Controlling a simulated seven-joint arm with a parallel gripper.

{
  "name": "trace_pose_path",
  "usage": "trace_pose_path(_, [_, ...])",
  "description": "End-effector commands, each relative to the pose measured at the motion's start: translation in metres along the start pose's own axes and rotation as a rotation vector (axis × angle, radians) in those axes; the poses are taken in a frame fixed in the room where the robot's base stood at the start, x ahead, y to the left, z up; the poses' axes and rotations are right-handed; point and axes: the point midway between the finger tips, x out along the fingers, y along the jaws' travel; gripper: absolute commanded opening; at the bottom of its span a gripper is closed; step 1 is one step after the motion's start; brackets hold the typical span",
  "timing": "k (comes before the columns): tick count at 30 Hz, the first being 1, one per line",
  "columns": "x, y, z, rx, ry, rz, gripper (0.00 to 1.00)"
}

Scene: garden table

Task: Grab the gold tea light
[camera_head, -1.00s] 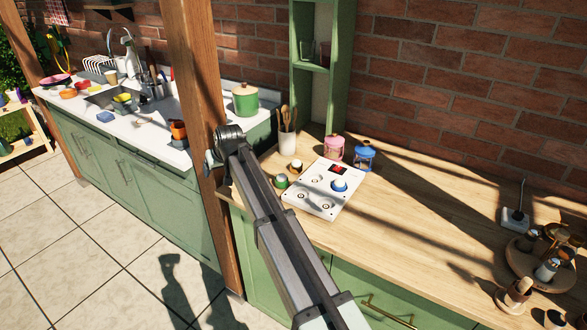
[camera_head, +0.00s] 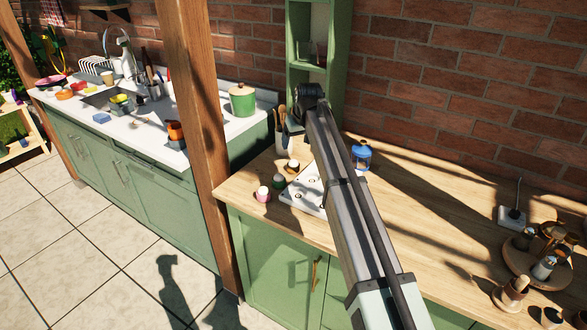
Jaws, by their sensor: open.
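The gold tea light (camera_head: 292,167), a small gold cup with a pale top, stands on the wooden counter at the left edge of the white board (camera_head: 300,199). A green tea light (camera_head: 278,181) and a pink one (camera_head: 263,194) stand in front of it, in a slanting row. My gripper (camera_head: 294,129) hangs at the end of my arm, above and behind the gold tea light in the picture, near the utensil pot. It is open and apart from the tea light. Its fingers are small and hard to make out. My arm hides much of the board.
A pot of wooden utensils (camera_head: 284,140) stands behind the tea lights. A blue lantern (camera_head: 361,158) stands right of my arm. A wooden post (camera_head: 200,120) rises at the counter's left. A round wooden tray (camera_head: 520,268) holds items at right. The counter's middle right is clear.

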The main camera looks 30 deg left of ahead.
Motion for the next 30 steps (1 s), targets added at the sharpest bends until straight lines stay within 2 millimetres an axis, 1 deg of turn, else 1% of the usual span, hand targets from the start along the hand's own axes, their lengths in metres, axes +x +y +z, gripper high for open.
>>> trace_pose_path(1, [0.010,0.000,0.000,0.000,-0.003,0.000,0.80])
trace_pose_path(7, [0.044,0.000,0.000,0.000,-0.002,0.000,0.80])
trace_pose_path(9, [0.051,0.000,0.000,0.000,-0.001,0.000,0.80])
trace_pose_path(17, [0.064,0.000,0.003,0.000,-0.001,0.000,0.80])
trace_pose_path(25, [0.098,0.000,0.007,0.000,-0.002,-0.001,0.80])
trace_pose_path(27, [0.105,0.000,0.007,0.000,-0.001,0.000,0.80])
trace_pose_path(30, [0.108,0.000,0.007,0.000,0.001,0.000,0.80])
